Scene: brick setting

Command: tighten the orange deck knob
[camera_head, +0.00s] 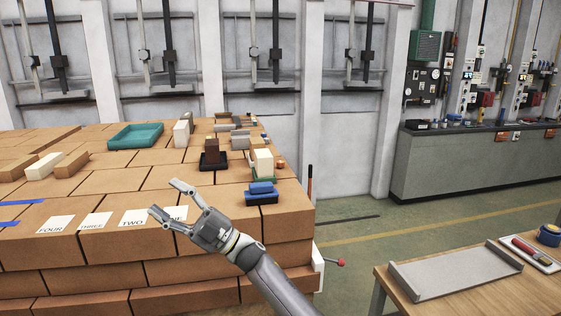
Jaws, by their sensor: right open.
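A small orange knob (280,164), which looks like the deck knob, sits near the right edge of the brick deck (130,182), beside a cream block (263,161). It is too small to tell how it is seated. My right gripper (165,198) reaches in from the bottom over the front of the deck. Its two fingers are spread and point left, with nothing between them. It is to the left of the knob and nearer to me, well apart from it. My left gripper is out of view.
White cards (95,222) lie along the deck's front, partly behind my gripper. A blue block stack (262,191), a dark red block (212,155) and a teal tray (135,136) stand on the deck. A red-tipped lever (340,262) sticks out right. A wooden table (470,295) stands front right.

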